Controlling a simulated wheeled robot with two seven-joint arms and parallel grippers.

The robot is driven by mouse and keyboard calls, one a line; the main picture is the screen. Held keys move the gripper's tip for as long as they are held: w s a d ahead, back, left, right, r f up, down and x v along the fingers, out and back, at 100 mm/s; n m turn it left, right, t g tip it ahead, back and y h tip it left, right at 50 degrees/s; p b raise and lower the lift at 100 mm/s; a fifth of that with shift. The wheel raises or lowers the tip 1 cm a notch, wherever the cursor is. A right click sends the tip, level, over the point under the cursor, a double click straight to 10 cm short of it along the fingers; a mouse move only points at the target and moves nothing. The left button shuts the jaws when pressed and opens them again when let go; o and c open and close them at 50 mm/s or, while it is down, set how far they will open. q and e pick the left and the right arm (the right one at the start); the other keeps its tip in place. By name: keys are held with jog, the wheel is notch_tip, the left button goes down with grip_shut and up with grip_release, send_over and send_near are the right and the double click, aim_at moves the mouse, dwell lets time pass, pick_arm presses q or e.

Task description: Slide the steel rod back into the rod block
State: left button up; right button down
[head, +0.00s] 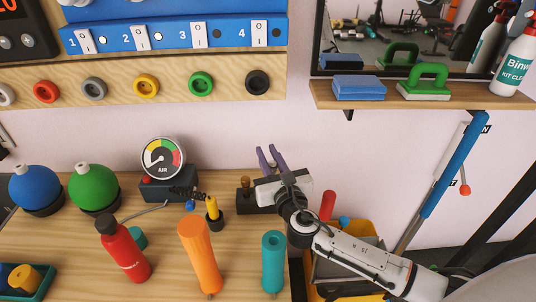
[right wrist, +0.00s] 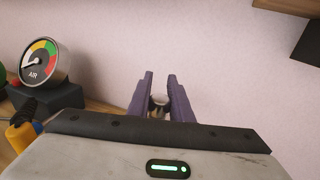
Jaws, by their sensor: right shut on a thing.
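My right gripper (head: 271,156) is above the back of the wooden bench, its purple fingers pointing toward the wall. In the right wrist view its fingers (right wrist: 160,80) are closed around a small round metallic end, which I take to be the steel rod (right wrist: 158,101). The rod's length is hidden by the fingers and the gripper body. A dark block (head: 244,205) with a brass-coloured peg on top stands just left of the gripper, partly hidden by it; it looks like the rod block. I cannot tell whether the rod touches it. My left gripper is not seen.
An air gauge (head: 163,158) on a dark box and a yellow-handled tool (head: 212,209) stand left of the block. An orange handle (head: 200,255), a teal handle (head: 273,262) and a red bottle (head: 123,248) stand nearer. A shelf (head: 425,98) juts out at upper right.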

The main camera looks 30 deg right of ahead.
jog(key=shift+p, duration=0.35)
dwell(0.7)
jog(key=shift+f+b, duration=1)
jog(key=shift+f, duration=0.2)
jog(key=shift+f+b, duration=1.15)
jog(key=shift+f, duration=0.2)
jog(key=c, duration=1.5)
grip_release()
jog(key=s, duration=0.3)
jog(key=s+a+p, duration=0.1)
jog(key=s, duration=0.3)
jog(key=shift+s+a+r, duration=0.1)
jog(key=shift+s+a, duration=0.1)
